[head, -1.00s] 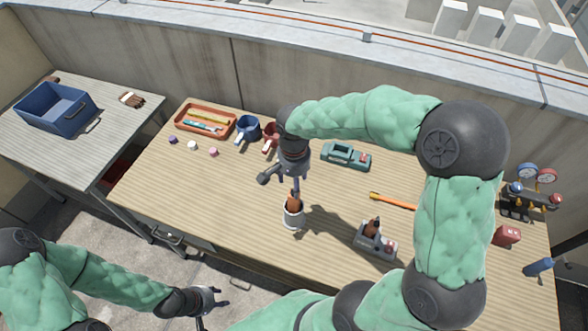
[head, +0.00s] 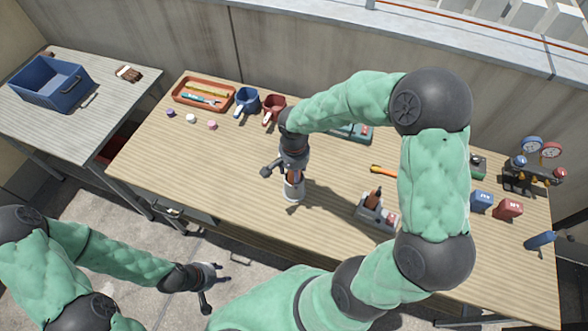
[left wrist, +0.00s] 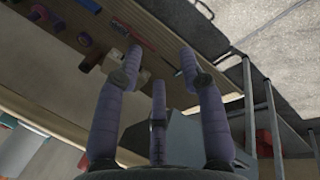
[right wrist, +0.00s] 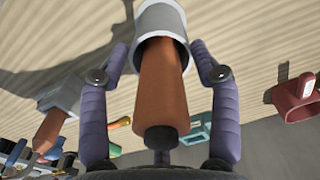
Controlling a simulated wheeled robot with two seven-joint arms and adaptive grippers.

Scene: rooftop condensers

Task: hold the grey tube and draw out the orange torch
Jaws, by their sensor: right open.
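The grey tube (head: 294,192) stands upright on the wooden bench. The orange torch (right wrist: 162,88), brownish with a black end cap, sits partly inside the tube (right wrist: 150,18). My right gripper (head: 292,178) is above the tube, its open fingers on either side of the torch in the right wrist view (right wrist: 160,50). Visible gaps separate those fingers from the torch there. In the head view the gripper hides most of the torch. My left gripper (head: 216,280) is empty, off the bench's front edge; its fingers are spread in the left wrist view (left wrist: 160,55).
A grey holder with a brown handle (head: 375,196) stands right of the tube. An orange-handled tool (head: 382,170) lies behind it. A terracotta tray (head: 178,96), a blue mug (head: 247,100) and a red mug (head: 273,108) stand at the back left. Bench left of the tube is clear.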

